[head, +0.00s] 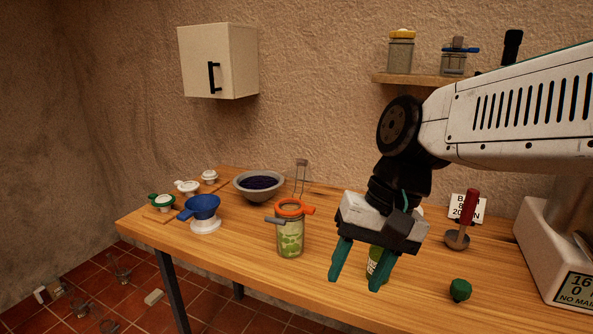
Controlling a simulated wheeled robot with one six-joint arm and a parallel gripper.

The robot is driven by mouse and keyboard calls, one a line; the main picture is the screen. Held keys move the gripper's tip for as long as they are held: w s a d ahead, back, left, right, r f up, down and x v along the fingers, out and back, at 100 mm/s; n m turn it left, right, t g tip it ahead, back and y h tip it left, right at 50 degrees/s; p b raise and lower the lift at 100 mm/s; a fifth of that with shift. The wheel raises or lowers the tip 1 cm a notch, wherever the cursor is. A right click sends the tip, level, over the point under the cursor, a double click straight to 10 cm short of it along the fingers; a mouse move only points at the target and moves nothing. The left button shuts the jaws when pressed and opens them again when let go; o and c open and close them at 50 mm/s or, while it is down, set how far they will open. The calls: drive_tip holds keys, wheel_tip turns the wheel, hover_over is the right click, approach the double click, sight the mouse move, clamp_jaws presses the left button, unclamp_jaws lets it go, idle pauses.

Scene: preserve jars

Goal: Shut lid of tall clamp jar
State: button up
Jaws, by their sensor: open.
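A glass jar (290,243) with green contents, probably the tall clamp jar, stands upright near the middle of the table. An orange ring (290,208) with a tab to the right is at its top, and a grey tab sticks out to the left. A wire loop with a grey end piece (301,163) rises behind it; I cannot tell whether it belongs to this jar. Whether the lid is raised or down is unclear. My gripper (357,279) is open and empty, to the right of the jar, fingers pointing down. It partly hides another green-filled jar (374,268).
A shelf (420,79) holds jars.

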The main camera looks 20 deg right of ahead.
sight(306, 162)
drive_tip(key=w+a+r+m+t+y, duration=0.1)
drive_tip(key=w+r+m+y, duration=0.1)
drive_tip(key=w+m+y, duration=0.5)
drive_tip(key=w+a+r+m+t+y, duration=0.1)
drive_tip(key=w+m, duration=0.4)
drive_tip(key=w, duration=0.6)
drive_tip(key=w+d+m+t, duration=0.3)
drive_tip(key=w+d+m, duration=0.1)
drive_tip(key=w, duration=0.1)
drive_tip(key=w+d+f+m+t+y, duration=0.1)
drive_tip(key=w+d+m+t, duration=0.2)
drive_tip(key=w+d+m, duration=0.1)
drive_tip(key=w+d+m+t, duration=0.3)
drive_tip(key=w+d+m, duration=0.1)
drive_tip(key=w, duration=0.4)
drive_tip(key=shift+d+f+m+y, duration=0.15)
drive_tip(key=shift+m+y, duration=0.25)
drive_tip(key=shift+m, duration=0.4)
drive_tip(key=w+d+x, duration=0.1)
drive_tip(key=x, duration=0.6)
drive_tip(key=shift+w+t, duration=0.15)
drive_tip(key=shift+t, duration=0.25)
drive_tip(key=shift+a, duration=0.1)
drive_tip(key=shift+c, duration=0.3)
clamp_jaws()
